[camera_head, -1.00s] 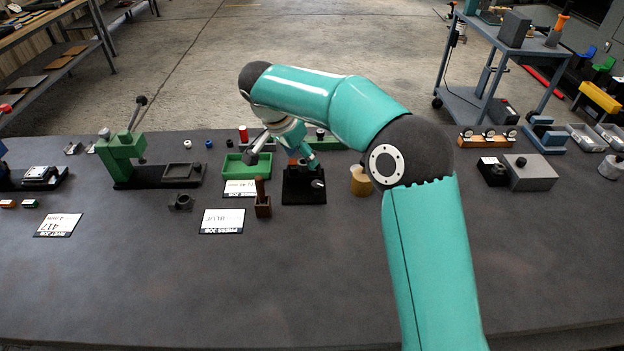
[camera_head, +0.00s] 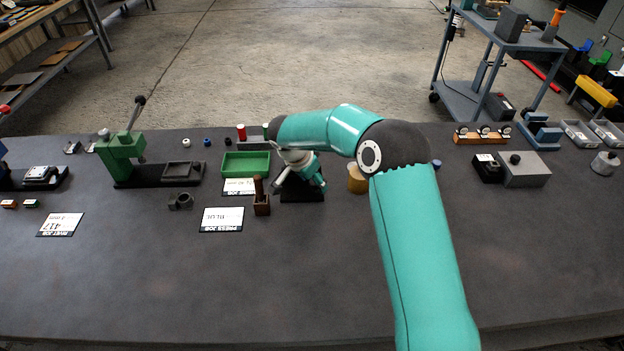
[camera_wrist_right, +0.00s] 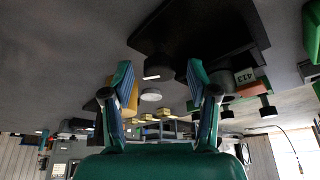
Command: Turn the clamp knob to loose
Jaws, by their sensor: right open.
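A black fixture base (camera_head: 302,196) stands near the middle of the bench, mostly covered by my right gripper (camera_head: 300,184) in the head view. In the right wrist view the black base (camera_wrist_right: 195,28) fills the top middle. A dark round knob with a white mark (camera_wrist_right: 158,67), seemingly the clamp knob, sits at its edge. My right gripper (camera_wrist_right: 160,76) is open, its fingertips apart on either side of the knob in the picture; I cannot tell whether they touch it. The knob is hidden in the head view. My left gripper is not in view.
A green tray (camera_head: 246,164) and a brown holder with a handle (camera_head: 261,205) stand left of the base. A tan cylinder (camera_head: 357,180) stands close on the right. A green lever press (camera_head: 122,155) is farther left. The front of the bench is clear.

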